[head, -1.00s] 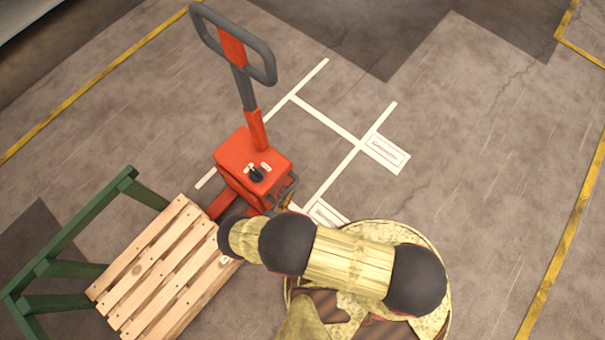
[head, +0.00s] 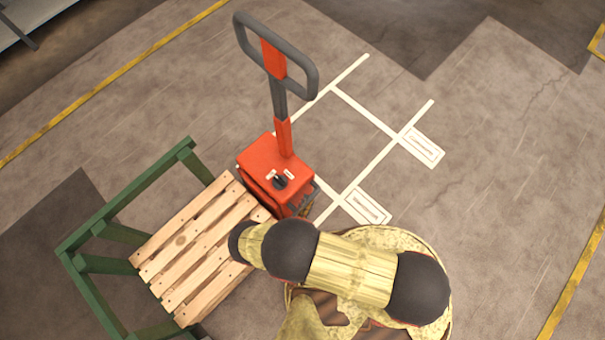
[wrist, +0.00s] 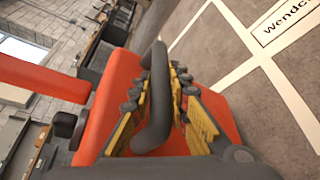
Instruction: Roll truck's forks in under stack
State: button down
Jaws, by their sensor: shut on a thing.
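The red pallet truck (head: 272,165) stands close against the near end of the wooden pallet stack (head: 200,245), its grey loop handle (head: 276,55) upright. The forks do not show; the pallet slats and truck body cover where they lie. I see only the stack's top, so its height is unclear. My gripper (wrist: 158,78) is shut on a dark grey grab bar (wrist: 157,110) on the truck's red body, with yellow fingers on both sides of the bar. In the head view, my arm hides most of the gripper.
White floor lines (head: 365,110) with label plates (head: 368,205) lie right of the truck. Yellow lines (head: 110,80) edge the floor area. Open floor lies to the right.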

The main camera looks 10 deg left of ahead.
jog(key=c, duration=1.7)
grip_release()
jog(key=r, duration=0.8)
jog(key=shift+a+r, duration=0.25)
jog(key=shift+r, duration=0.05)
jog(key=shift+d+r, duration=0.2)
jog(key=shift+r, duration=0.5)
